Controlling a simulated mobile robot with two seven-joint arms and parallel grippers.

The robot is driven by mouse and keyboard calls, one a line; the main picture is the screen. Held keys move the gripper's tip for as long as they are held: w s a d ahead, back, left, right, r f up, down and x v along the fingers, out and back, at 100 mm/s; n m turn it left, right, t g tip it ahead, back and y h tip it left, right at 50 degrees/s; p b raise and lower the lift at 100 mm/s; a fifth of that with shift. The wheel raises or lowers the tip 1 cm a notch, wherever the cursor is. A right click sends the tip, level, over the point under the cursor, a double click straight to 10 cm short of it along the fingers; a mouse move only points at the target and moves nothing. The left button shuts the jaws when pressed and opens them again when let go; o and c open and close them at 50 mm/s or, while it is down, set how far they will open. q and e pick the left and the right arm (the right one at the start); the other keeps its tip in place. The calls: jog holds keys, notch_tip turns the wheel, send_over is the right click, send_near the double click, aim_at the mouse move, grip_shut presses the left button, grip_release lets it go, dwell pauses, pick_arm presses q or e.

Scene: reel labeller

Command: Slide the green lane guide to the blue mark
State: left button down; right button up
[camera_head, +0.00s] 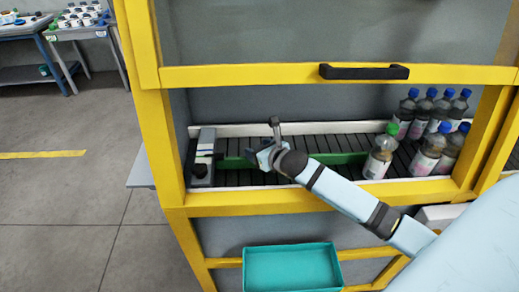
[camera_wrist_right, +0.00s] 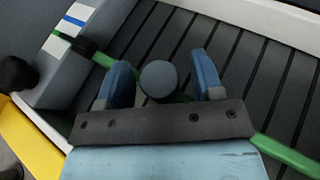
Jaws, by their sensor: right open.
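The green lane guide (camera_head: 340,158) is a long thin bar lying along the dark slatted conveyor; it also runs diagonally through the right wrist view (camera_wrist_right: 285,155). A grey post with a round top (camera_head: 275,124) stands at it. My right gripper (camera_head: 259,156) is open, its blue fingers (camera_wrist_right: 162,78) on either side of the round grey top, with visible gaps. The blue mark (camera_wrist_right: 73,20) is a stripe on a white plate at upper left of the wrist view. A dark piece at the guide's left end lies beside the plate, below the stripe. My left gripper is out of view.
Several bottles with blue caps (camera_head: 439,105) and one with a green cap (camera_head: 381,155) stand at the conveyor's right. A yellow frame (camera_head: 240,75) with a black handle surrounds the opening. A grey block with a black knob (camera_head: 200,170) is at left. A teal tray (camera_head: 290,265) sits below.

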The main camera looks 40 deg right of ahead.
grip_shut()
jog(key=shift+w+d+r+p, duration=0.25)
jog(key=shift+w+d+p, duration=0.2)
jog(key=shift+w, duration=0.2)
jog(key=shift+w+d, duration=0.2)
jog(key=shift+w, duration=0.1)
jog(key=shift+w+d+f, duration=0.15)
jog(key=shift+w+f, duration=0.05)
jog(key=shift+w, duration=0.1)
grip_release()
jog(key=shift+s, duration=0.1)
